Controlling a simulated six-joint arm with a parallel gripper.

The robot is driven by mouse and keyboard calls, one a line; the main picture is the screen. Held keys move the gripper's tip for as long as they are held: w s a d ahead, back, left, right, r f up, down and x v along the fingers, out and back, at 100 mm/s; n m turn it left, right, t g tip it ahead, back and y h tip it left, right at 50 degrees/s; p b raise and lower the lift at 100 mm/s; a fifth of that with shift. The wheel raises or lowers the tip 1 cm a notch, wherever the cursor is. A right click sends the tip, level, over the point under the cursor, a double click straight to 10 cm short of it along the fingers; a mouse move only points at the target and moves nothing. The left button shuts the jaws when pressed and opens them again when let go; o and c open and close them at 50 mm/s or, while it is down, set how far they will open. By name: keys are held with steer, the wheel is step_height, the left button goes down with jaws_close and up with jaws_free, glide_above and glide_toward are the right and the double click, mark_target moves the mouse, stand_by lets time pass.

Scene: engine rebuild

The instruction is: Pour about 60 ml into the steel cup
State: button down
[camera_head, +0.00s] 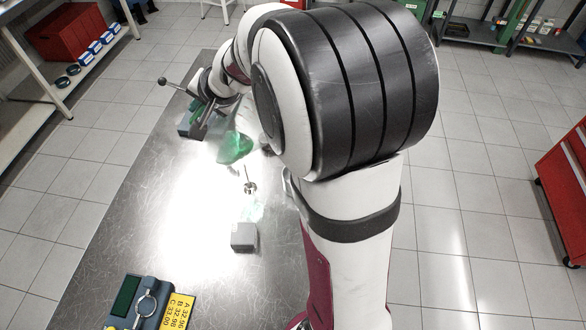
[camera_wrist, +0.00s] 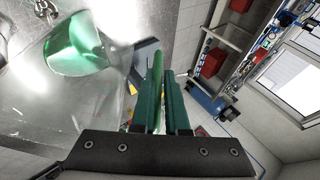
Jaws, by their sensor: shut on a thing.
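A clear vessel with green liquid (camera_wrist: 75,45) lies large at the left of the wrist view, tilted, with the liquid gathered toward its far end. In the head view its green liquid (camera_head: 235,148) shows over the bright table, left of my arm. My gripper (camera_wrist: 160,88) has green fingers shut on a thin part beside the vessel, apparently its handle; the grip is hard to make out. A small shiny metal piece with a thin upright stem (camera_head: 250,187) stands below the vessel in the head view. I cannot tell whether it is the steel cup.
A gauge holder with a yellow label (camera_head: 177,311) sits at the front. Strong glare covers mid-table. A red cabinet (camera_head: 565,190) stands off to the right.

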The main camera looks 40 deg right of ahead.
mark_target(232, 129)
steer(key=shift+s+d+r+m+t+y, duration=0.3)
steer(key=shift+s+d+r+t+y, duration=0.25)
steer(key=shift+d+t, duration=0.25)
steer(key=shift+s+d+f+m+t+y, duration=0.3)
steer(key=shift+s+d+f+t+y, duration=0.1)
steer(key=shift+s+d+t+y, duration=0.25)
steer(key=shift+s+d+r+t+p, duration=0.1)
steer(key=shift+s+d+t+p, duration=0.05)
steer(key=shift+t+p, duration=0.2)
steer(key=shift+s+d+r+t+y+p, duration=0.15)
steer(key=shift+s+d+t+y+p, duration=0.25)
steer(key=shift+y+p, duration=0.15)
steer(key=shift+s+d+m+t, duration=0.3)
steer(key=shift+s+d+t, duration=0.1)
steer(key=shift+s+d, duration=0.3)
steer(key=shift+w+a+y+p, duration=0.4)
steer(key=shift+a+p, duration=0.1)
steer(key=shift+p, duration=0.1)
steer(key=shift+s+d+t+p, duration=0.15)
steer(key=shift+d+t+p, duration=0.15)
steer(key=shift+t+p, duration=0.1)
stand_by(0.4)
